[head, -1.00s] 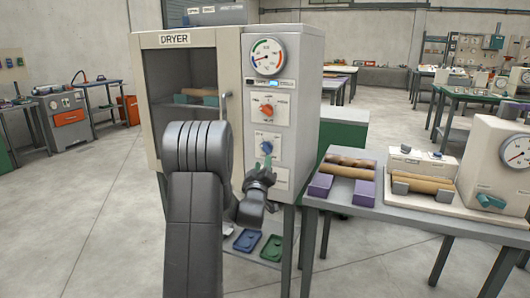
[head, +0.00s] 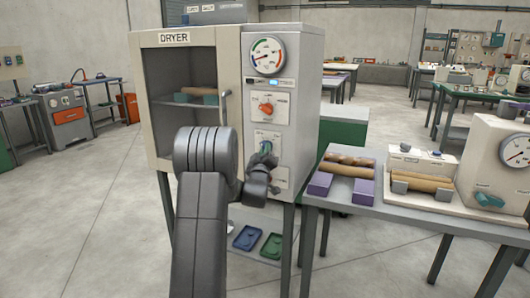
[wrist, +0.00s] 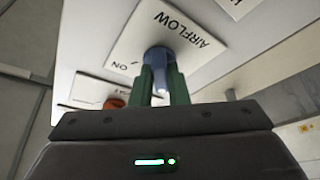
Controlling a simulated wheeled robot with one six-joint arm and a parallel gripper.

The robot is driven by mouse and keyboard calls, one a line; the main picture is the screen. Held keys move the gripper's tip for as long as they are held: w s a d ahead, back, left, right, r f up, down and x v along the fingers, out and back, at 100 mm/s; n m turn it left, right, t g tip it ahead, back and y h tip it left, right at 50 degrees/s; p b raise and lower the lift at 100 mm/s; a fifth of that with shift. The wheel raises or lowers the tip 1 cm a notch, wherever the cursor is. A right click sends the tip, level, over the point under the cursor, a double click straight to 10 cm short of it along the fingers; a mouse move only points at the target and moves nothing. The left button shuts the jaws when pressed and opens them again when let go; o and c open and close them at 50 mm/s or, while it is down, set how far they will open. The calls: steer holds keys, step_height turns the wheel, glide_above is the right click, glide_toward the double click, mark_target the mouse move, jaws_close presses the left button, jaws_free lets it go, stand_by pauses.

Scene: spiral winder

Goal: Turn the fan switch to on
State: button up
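The fan switch appears to be the small blue knob (wrist: 158,55) on a white AIRFLOW plate (wrist: 190,30) low on the dryer's (head: 185,38) right-hand panel; it also shows in the head view (head: 266,146). In the wrist view the lettering is upside down, and ON is printed to the lower left of the knob. The two green fingers of my gripper (wrist: 162,85) stand on either side of the knob, very close to it. Whether they press on it is unclear. My gripper also shows in the head view (head: 266,158), where it partly covers the plate.
An orange knob (head: 265,106) and a round gauge (head: 267,56) sit above on the same panel. The dryer door's handle (head: 225,107) is just left of the panel. A grey table (head: 345,205) with rolls and machines stands close on the right. Open floor lies left.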

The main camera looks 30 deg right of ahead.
jaws_close()
steer(key=shift+f+m+b, duration=0.15)
steer(key=shift+m+b, duration=0.25)
steer(key=shift+b, duration=0.15)
steer(key=shift+w+a+r+m+g+h+b, duration=0.15)
steer(key=shift+m+g+h+b, duration=1.1)
steer(key=shift+m, duration=2.4)
steer(key=shift+w+a+m+g+h+b, duration=0.15)
steer(key=shift+m+g+h+b, duration=1.15)
steer(key=shift+m, duration=2.4)
steer(key=shift+w+a+r+m+g+h+b, duration=0.15)
steer(key=shift+m+g+h+b, duration=1.05)
steer(key=shift+m, duration=2.45)
steer(key=shift+d+f+g+p, duration=0.1)
steer(key=shift+g+p, duration=0.35)
steer(key=shift+g, duration=0.1)
